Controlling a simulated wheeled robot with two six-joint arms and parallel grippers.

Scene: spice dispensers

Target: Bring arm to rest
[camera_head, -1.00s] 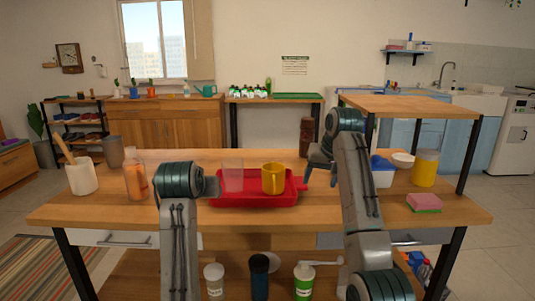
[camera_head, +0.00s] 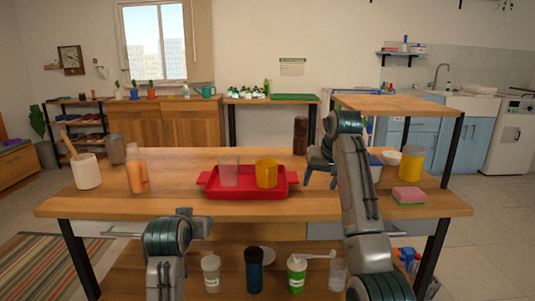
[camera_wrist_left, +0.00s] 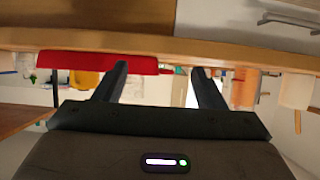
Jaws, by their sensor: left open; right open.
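My left arm is low in front of the table's front edge in the head view, where its fingers cannot be made out. In the left wrist view my left gripper (camera_wrist_left: 158,84) has its two dark fingers apart with nothing held between them; the table edge and red tray show beyond. My right gripper (camera_head: 321,182) is over the right part of the table, fingers pointing down and apart, empty, just right of the red tray (camera_head: 240,191). The right forearm hides part of the table behind it.
The tray holds a clear cup (camera_head: 229,174) and a yellow mug (camera_head: 266,174). A utensil crock (camera_head: 86,173) and an orange-filled bottle (camera_head: 137,175) stand left. A yellow container (camera_head: 412,164) and a sponge (camera_head: 408,196) stand right. Several containers, including a green shaker (camera_head: 297,273), are on the lower shelf.

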